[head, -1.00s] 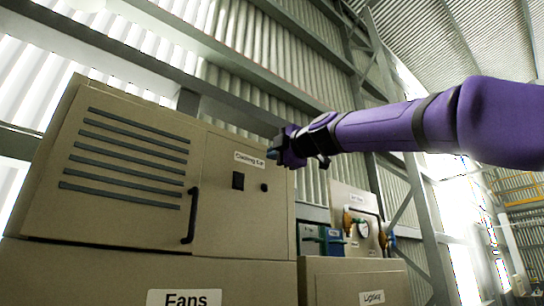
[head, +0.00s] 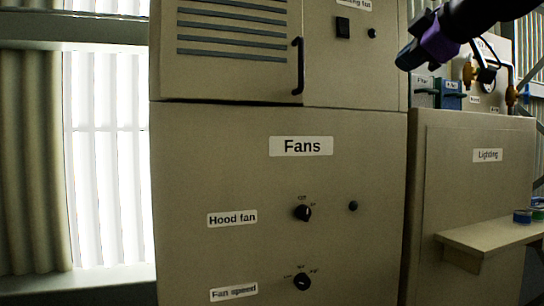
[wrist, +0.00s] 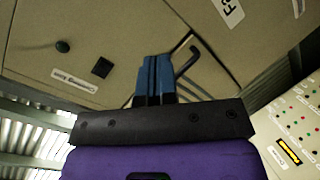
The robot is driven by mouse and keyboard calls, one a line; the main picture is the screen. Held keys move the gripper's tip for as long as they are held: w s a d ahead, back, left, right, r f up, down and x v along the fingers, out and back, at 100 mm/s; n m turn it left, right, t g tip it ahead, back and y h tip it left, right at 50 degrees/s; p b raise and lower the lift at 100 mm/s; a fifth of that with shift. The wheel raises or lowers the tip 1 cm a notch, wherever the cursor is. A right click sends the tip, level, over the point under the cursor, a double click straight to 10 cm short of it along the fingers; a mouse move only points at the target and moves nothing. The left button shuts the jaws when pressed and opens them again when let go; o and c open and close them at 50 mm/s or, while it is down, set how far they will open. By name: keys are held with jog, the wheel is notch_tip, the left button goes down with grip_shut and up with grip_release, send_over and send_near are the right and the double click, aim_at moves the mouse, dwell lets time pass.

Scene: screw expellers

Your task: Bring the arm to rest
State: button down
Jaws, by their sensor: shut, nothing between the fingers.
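My gripper (head: 407,58) is at the upper right of the head view, at the end of my purple and dark arm. It is in front of the cabinet's right edge, near the upper compartment. In the wrist view, its blue fingers (wrist: 154,78) are together, with nothing seen between them. The beige cabinet's upper door with its black handle (wrist: 187,58) lies beyond the fingers. The gripper looks apart from the cabinet.
The Fans cabinet (head: 240,180) has a Hood fan knob (head: 302,212) and a Fan speed knob (head: 302,282). A Lighting cabinet (head: 460,190) stands to the right, with a shelf (head: 490,236) jutting out. A gauge (head: 487,74) and pipes sit behind my gripper.

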jog(key=s+d+f+m+g+h, duration=0.1)
jog(key=s+f+m+g, duration=0.1)
jog(key=s+f+m, duration=0.2)
jog(key=s+d+f+m+g+h, duration=0.2)
jog(key=s+f+m, duration=0.3)
jog(key=s+f, duration=0.5)
jog(key=s+d+f+m+g+h, duration=0.1)
jog(key=s+f+m+g, duration=0.3)
jog(key=f, duration=1.7)
jog(key=s+m, duration=0.1)
jog(key=s, duration=0.2)
jog(key=shift+s+d+f, duration=0.15)
jog(key=shift+d, duration=0.2)
jog(key=c, duration=1.8)
grip_release()
